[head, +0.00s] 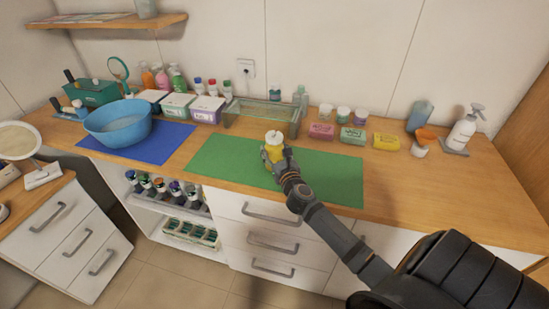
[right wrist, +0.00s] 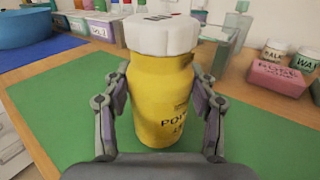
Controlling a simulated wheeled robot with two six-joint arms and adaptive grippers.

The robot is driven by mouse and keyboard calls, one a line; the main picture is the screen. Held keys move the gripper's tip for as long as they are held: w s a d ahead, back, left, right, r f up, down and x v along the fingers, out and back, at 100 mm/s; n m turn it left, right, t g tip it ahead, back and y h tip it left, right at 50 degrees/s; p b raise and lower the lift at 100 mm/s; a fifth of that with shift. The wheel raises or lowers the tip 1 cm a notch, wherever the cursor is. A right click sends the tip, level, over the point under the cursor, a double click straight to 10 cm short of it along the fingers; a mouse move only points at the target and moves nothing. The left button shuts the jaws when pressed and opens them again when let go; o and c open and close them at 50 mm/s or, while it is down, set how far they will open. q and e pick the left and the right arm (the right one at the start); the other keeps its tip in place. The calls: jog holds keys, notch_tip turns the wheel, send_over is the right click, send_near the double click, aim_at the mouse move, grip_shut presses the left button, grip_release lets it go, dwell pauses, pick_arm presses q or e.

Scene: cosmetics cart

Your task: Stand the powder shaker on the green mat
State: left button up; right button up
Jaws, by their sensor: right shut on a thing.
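The powder shaker (right wrist: 160,95) is a yellow bottle with a white cap and dark lettering. It is upright between the two fingers of my right gripper (right wrist: 163,100), which is shut on its sides. In the head view the powder shaker (head: 273,146) is over the middle of the green mat (head: 325,175), with the right gripper (head: 278,160) at its near side. Its base is low at the mat, but the gripper partly hides it, so I cannot tell whether it touches. My left gripper is not in view.
A blue bowl (head: 118,124) stands on a blue mat (head: 160,148) at the left. A glass box (head: 262,118) stands just behind the green mat. Soap boxes (head: 352,136) and small jars stand behind right. The mat around the shaker is clear.

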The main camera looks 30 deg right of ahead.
jog(key=shift+r, duration=0.1)
jog(key=o, duration=1.2)
jog(key=shift+r, duration=0.1)
jog(key=b+v, duration=0.1)
jog(key=v, duration=1)
jog(key=shift+s+b, duration=0.25)
jog(key=shift+b, duration=0.05)
jog(key=shift+s+a, duration=0.15)
jog(key=shift+s, duration=0.15)
